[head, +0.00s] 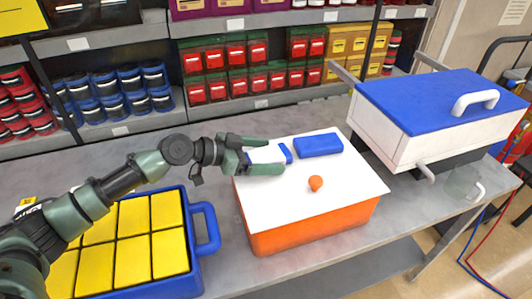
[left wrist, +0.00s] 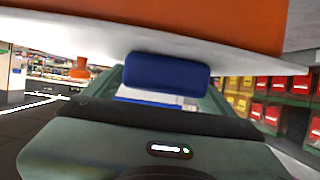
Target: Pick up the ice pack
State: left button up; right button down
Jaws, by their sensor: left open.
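A blue block (head: 318,144), which looks like the ice pack, lies flat on the white top (head: 285,205) of an orange box. A smaller white piece with a blue end (head: 286,152) shows between the fingers of my left gripper (head: 265,155). The left gripper is open, low over the white top, and points right toward the blue block, with a small gap. In the left wrist view the blue block (left wrist: 167,72) is straight ahead, past the fingers. What the white and blue piece is, I cannot tell. My right gripper is not in view.
An orange knob (head: 315,183) stands on the white top. A blue crate (head: 207,228) with several yellow packs is at left. A white box with a blue lid (head: 440,100) is at right. Shelves with red, blue and yellow goods line the back.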

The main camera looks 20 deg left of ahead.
pick_arm(q)
jog(key=c, duration=1.8)
